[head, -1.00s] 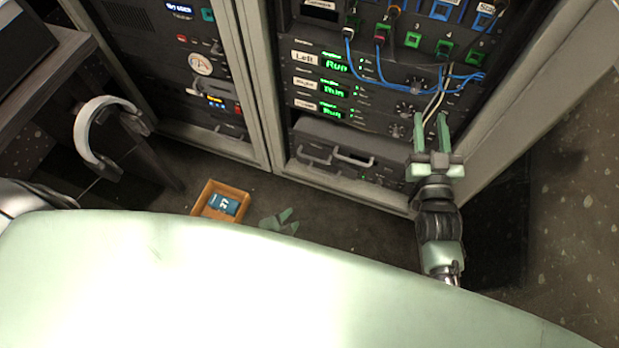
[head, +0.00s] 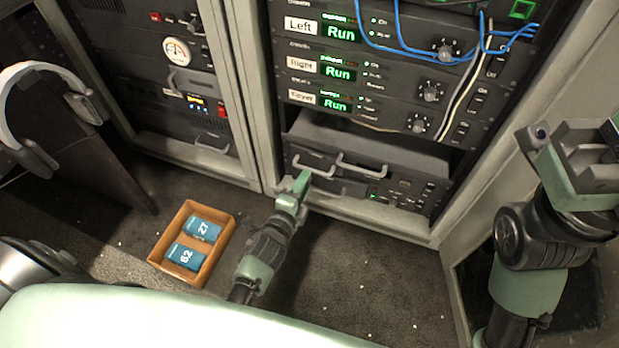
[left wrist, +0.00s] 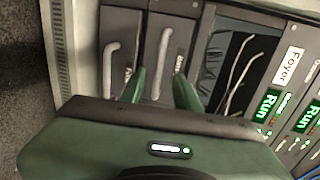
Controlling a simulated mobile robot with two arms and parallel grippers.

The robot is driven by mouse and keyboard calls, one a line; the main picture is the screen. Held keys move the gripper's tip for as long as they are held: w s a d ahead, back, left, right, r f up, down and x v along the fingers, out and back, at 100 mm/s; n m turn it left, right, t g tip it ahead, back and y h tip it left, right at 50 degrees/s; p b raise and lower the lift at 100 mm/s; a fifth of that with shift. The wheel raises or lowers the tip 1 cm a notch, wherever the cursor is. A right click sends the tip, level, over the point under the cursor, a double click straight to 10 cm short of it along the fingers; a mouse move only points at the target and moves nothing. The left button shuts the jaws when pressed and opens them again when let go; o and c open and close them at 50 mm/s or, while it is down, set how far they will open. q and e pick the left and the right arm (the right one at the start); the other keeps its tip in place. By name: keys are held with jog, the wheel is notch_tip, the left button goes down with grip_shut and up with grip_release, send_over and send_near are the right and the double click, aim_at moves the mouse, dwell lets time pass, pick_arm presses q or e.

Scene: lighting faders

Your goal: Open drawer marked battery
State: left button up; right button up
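A rack unit low in the right-hand cabinet has grey drawer handles (head: 362,168); no battery marking is readable on it. The left wrist view shows two dark drawer fronts, one with a handle (left wrist: 110,65) at left and one with a handle (left wrist: 162,65) further right. Both drawers look shut. My left gripper (head: 303,180) is in front of this unit in the head view. In the left wrist view its two green fingers (left wrist: 160,88) are apart, with the right-hand handle between them in the picture. Contact cannot be told. My right gripper (head: 580,150) is raised at the right; its fingers are unclear.
An orange tray (head: 220,247) holding two blue blocks numbered 27 (head: 203,229) and 62 (head: 187,257) is on the floor left of my left gripper. Blue cables (head: 400,40) hang across the units above. Cabinet frames stand either side.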

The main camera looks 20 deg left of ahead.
pick_arm(q)
jog(key=b+x, duration=0.1)
jog(key=x, duration=0.3)
jog(key=shift+w+f+b, duration=0.15)
jog(key=shift+w+b, duration=0.2)
jog(key=shift+w, duration=0.05)
jog(key=shift+c, duration=0.3)
grip_shut()
dwell(0.8)
